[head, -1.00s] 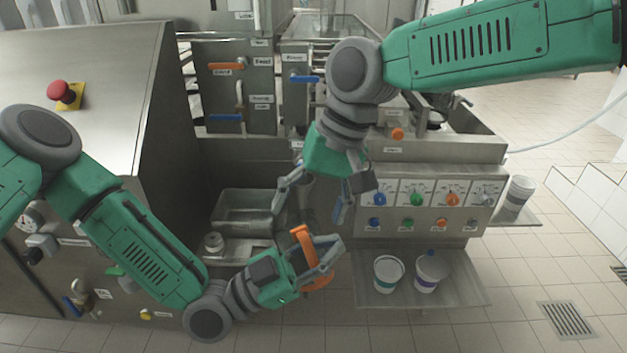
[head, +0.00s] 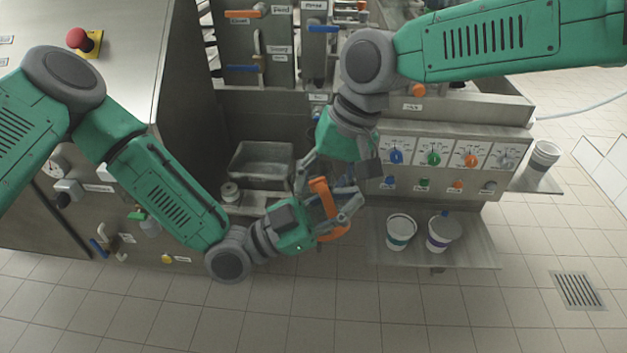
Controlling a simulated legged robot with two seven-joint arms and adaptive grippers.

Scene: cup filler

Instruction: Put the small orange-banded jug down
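The small jug shows in the head view as an orange handle (head: 323,198) and orange parts below it. Most of its body is hidden behind my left gripper. My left gripper (head: 352,203) has its fingers around the orange part and appears shut on it, in front of the machine and left of the cup shelf. My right gripper (head: 330,183) reaches down from above, just behind the jug. Its fingers are spread; whether they touch the jug cannot be told.
Another cup (head: 543,157) stands far right. The knob panel (head: 450,160) is behind.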

